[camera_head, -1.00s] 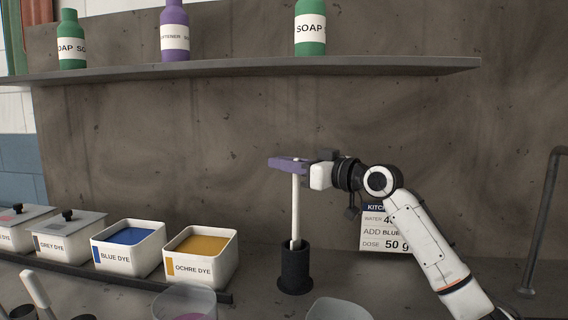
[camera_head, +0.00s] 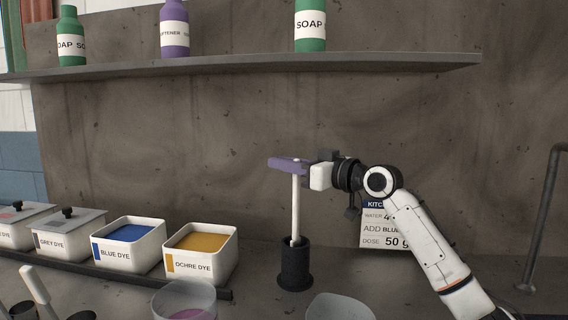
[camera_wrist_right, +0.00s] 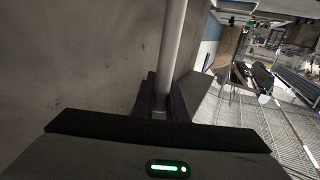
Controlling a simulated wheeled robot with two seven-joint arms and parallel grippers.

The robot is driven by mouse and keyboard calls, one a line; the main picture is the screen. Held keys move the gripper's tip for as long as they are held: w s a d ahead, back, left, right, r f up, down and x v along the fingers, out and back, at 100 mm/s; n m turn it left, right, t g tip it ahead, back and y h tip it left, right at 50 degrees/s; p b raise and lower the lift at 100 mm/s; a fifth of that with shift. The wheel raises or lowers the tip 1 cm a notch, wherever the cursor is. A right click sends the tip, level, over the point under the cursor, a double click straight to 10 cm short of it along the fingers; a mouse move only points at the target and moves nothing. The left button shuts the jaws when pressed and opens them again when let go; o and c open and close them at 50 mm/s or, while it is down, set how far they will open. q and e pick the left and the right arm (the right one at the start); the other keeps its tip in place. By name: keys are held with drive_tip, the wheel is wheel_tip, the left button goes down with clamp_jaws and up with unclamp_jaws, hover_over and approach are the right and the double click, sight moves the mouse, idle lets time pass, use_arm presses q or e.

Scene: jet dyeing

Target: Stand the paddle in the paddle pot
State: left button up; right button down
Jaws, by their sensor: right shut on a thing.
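The paddle (camera_head: 296,208) is a pale rod that stands nearly upright. Its lower end is inside the mouth of the black paddle pot (camera_head: 295,268), which stands on the counter. The bottom of the rod is hidden by the pot wall. My right gripper (camera_head: 294,164), with purple fingers, is shut on the paddle near its top. In the right wrist view the pale rod (camera_wrist_right: 174,50) runs between the dark purple fingers (camera_wrist_right: 160,100). My left gripper is not in view.
A blue dye tub (camera_head: 128,246) and an ochre dye tub (camera_head: 201,254) stand left of the pot. A clear beaker (camera_head: 184,301) and a pale scoop-like vessel (camera_head: 339,308) are in front. A shelf (camera_head: 250,70) with bottles hangs above. A dark pipe (camera_head: 543,220) stands at right.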

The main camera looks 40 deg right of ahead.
drive_tip(key=shift+f+b, duration=0.65)
drive_tip(key=shift+f, duration=0.4)
drive_tip(key=c, duration=1.7)
unclamp_jaws()
